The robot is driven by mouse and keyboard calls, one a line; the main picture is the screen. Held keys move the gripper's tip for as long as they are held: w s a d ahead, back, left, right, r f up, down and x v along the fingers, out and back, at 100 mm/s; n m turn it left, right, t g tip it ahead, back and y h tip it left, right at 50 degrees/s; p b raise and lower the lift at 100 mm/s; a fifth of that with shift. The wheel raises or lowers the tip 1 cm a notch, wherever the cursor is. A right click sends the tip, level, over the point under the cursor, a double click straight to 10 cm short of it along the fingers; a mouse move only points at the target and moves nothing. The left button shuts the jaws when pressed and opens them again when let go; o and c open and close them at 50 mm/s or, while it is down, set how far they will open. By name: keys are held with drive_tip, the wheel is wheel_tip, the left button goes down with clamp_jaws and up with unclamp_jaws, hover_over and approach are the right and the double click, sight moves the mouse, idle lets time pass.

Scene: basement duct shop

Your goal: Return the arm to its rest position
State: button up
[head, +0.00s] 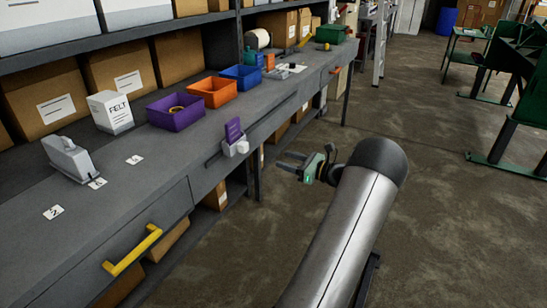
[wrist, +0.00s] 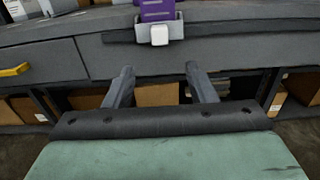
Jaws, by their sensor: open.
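My gripper (head: 291,168) is held out over the floor, a little to the right of the workbench's front edge in the head view. Its fingers point toward the bench and stand apart with nothing between them. In the wrist view my gripper (wrist: 160,85) also shows two separated fingers and an empty gap. Beyond the fingertips, a purple card (head: 233,131) stands upright in a small grey-white holder (head: 236,147) at the bench edge. The holder also shows in the wrist view (wrist: 160,34), just above the fingers and apart from them.
The workbench (head: 100,205) carries purple (head: 176,120), orange (head: 212,99) and blue (head: 241,84) bins, a FELT box (head: 111,112) and a grey device (head: 69,158). A yellow drawer handle (head: 132,250) sticks out in front. Green metal stands (head: 515,110) are at right; the floor between is clear.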

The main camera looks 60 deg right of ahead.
drive_tip(key=shift+s, duration=0.75)
drive_tip(key=w+a+r+n+g+y+p, duration=0.1)
drive_tip(key=w+a+n+g+y, duration=0.2)
drive_tip(key=w+a+n, duration=0.5)
drive_tip(key=w+a+r+n+g+y+p, duration=0.1)
drive_tip(key=w+a+r+g+y, duration=0.25)
drive_tip(key=a, duration=0.85)
drive_tip(key=w+a+n+g+p, duration=0.15)
drive_tip(key=a+n+g, duration=0.6)
drive_tip(key=a, duration=1.15)
drive_tip(key=s+a+r+n+g+h+p, duration=0.2)
drive_tip(key=s+a+n+h, duration=0.5)
drive_tip(key=s+a+n, duration=1)
drive_tip(key=shift+a+r+n+g, duration=0.35)
drive_tip(key=shift+n+g, duration=0.45)
drive_tip(key=shift+n, duration=0.25)
